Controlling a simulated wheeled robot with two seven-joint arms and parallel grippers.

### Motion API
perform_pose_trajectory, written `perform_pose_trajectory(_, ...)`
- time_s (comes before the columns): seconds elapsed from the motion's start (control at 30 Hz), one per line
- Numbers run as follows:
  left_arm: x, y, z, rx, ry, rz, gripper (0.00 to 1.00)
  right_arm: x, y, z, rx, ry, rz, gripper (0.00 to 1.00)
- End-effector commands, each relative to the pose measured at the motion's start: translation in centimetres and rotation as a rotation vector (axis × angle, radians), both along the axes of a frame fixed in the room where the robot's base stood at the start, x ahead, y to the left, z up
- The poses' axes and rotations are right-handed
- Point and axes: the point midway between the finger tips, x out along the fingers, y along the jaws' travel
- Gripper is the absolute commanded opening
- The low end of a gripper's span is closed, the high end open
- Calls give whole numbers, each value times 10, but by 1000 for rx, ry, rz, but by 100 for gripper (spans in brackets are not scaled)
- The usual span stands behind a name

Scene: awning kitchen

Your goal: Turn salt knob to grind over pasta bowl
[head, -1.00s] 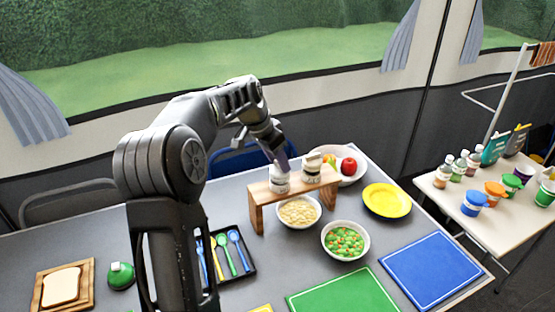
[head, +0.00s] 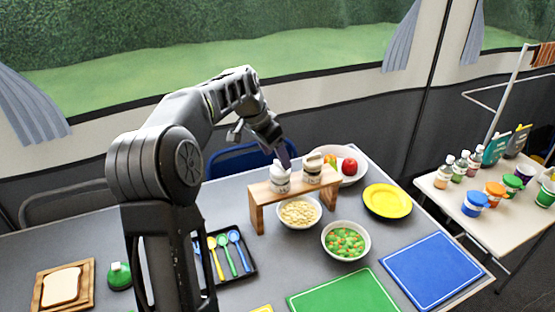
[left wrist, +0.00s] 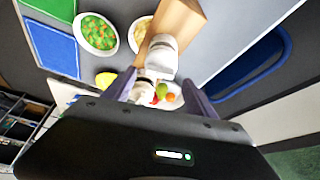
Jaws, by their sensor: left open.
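Two white grinders stand on a small wooden stand (head: 257,213): the left grinder (head: 280,181) and the right grinder (head: 312,172). I cannot read which one is salt. The pasta bowl (head: 300,222) sits on the table under the stand's front edge. My left gripper (head: 285,160) is open, just above and behind the left grinder in the head view. In the left wrist view a grinder (left wrist: 162,58) shows between the open fingers (left wrist: 160,85), with the other grinder beyond it, partly hidden. Contact cannot be told. My right gripper is not in view.
A bowl of peas and carrots (head: 346,251) stands in front of the stand. A fruit bowl (head: 352,178) and a yellow plate (head: 387,201) are to the right. A cutlery tray (head: 249,270) lies left. A blue chair (head: 225,160) stands behind the table.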

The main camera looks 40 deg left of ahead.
Motion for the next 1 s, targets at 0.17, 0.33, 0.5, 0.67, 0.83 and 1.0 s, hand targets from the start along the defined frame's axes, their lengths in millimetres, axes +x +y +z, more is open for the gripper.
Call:
perform_pose_trajectory(0.17, -11, 3, 29, 2, -4, 1, 65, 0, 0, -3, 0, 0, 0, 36)
perform_pose_trajectory(0.33, -19, 5, 46, 2, -1, 1, 65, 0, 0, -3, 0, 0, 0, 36)
perform_pose_trajectory(0.5, -20, 5, 49, 1, 1, 0, 65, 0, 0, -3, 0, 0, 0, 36)
perform_pose_trajectory(0.67, -20, 5, 49, 1, 0, 0, 65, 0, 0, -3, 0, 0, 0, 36)
perform_pose_trajectory(0.83, -20, 5, 49, 0, 0, 0, 65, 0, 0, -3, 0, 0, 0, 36)
perform_pose_trajectory(1.0, -20, 5, 49, 1, 0, 0, 65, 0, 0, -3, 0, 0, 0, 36)
